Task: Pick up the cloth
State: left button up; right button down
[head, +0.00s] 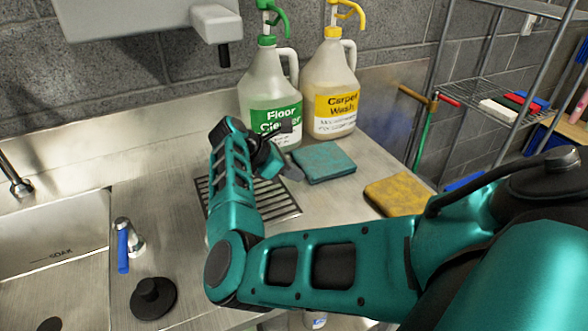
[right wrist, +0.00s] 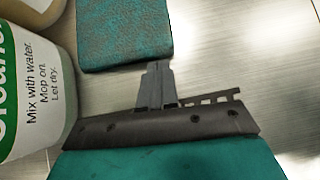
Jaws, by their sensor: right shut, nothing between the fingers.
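A teal cloth-like pad (head: 324,161) lies flat on the steel counter, in front of the two jugs. Its near part also shows at the top of the right wrist view (right wrist: 125,32). A yellow cloth-like pad (head: 398,194) lies to its right, partly behind my right arm. I cannot tell which of the two is the cloth. My right gripper (head: 290,170) is just left of the teal pad. In the right wrist view its fingers (right wrist: 157,68) are together and empty, pointing at the teal pad's edge. My left gripper is not in view.
A green-labelled floor cleaner jug (head: 270,93) and a yellow-labelled carpet wash jug (head: 332,85) stand close behind the teal pad. A drain grate (head: 275,205) lies under my right forearm. A sink (head: 50,230) is at left, a wire shelf (head: 490,95) at right.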

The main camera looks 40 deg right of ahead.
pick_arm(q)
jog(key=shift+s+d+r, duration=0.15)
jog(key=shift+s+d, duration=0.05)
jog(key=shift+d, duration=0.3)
pick_arm(e)
jog(key=shift+s+d, duration=0.15)
jog(key=shift+d, duration=0.25)
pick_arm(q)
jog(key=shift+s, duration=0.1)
